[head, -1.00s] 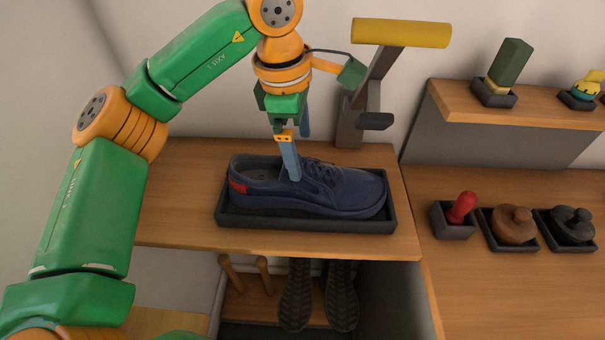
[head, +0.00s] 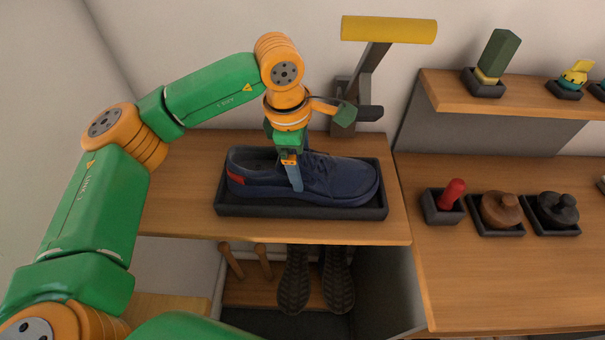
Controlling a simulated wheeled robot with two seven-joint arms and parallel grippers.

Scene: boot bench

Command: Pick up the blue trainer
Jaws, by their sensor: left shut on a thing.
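The blue trainer (head: 340,178) is navy with a red heel patch. It sits in a shallow black tray (head: 300,211) on the wooden bench top, toe to the right. My left gripper (head: 294,180) points down over the middle of the trainer. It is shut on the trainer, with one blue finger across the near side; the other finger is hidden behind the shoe. The trainer still appears to be within the tray; whether its sole touches the tray floor cannot be told. My right gripper is not in view.
A yellow-topped grey stand (head: 388,30) rises behind the tray. To the right are a red-handled item (head: 452,194), a brown pot-shaped item (head: 500,210) and a black one (head: 556,208) in trays. A raised shelf (head: 510,107) holds brushes. Dark soles (head: 293,282) show below the bench.

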